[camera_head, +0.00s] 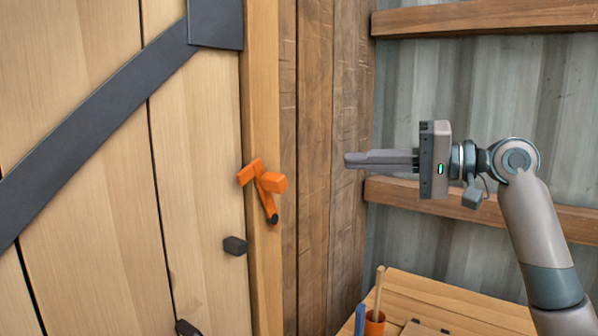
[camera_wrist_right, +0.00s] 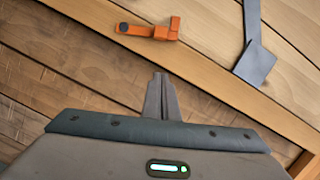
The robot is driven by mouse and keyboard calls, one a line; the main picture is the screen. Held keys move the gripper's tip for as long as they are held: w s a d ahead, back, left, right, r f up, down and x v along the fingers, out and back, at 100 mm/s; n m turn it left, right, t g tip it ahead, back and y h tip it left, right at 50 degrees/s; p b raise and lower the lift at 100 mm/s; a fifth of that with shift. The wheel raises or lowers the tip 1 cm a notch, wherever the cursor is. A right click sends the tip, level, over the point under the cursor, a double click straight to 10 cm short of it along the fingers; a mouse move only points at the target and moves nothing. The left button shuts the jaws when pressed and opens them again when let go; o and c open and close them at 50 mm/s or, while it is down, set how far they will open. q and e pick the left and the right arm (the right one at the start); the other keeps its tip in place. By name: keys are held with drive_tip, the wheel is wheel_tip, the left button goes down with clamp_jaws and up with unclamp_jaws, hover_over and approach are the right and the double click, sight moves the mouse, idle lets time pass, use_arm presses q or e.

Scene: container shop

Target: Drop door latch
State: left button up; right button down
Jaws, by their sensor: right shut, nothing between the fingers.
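An orange door latch (camera_head: 268,184) is mounted on the light wooden door edge post (camera_head: 262,90) in the head view. Its bar hangs slanting down to a dark tip, with an orange block at its upper part. A dark catch block (camera_head: 235,246) sits on the door (camera_head: 190,140), below and left of the latch. My right gripper (camera_head: 348,160) is shut and empty, to the right of the latch and slightly higher, apart from it. In the right wrist view the latch (camera_wrist_right: 150,30) lies beyond the closed fingers (camera_wrist_right: 160,78). My left gripper is out of view.
A dark metal brace (camera_head: 100,135) crosses the door. Brown plank wall (camera_head: 315,130) and corrugated metal with wooden rails (camera_head: 480,18) stand to the right. A wooden table (camera_head: 450,305) with an orange cup (camera_head: 375,323) is at the lower right. Space between gripper and latch is clear.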

use_arm(q)
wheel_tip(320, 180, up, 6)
drive_tip(key=p, duration=0.6)
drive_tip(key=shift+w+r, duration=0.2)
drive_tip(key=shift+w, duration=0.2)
use_arm(e)
drive_tip(key=w+a+f, duration=0.1)
drive_tip(key=a+f, duration=0.1)
drive_tip(key=a, duration=0.9)
drive_tip(key=shift+a+f, duration=0.25)
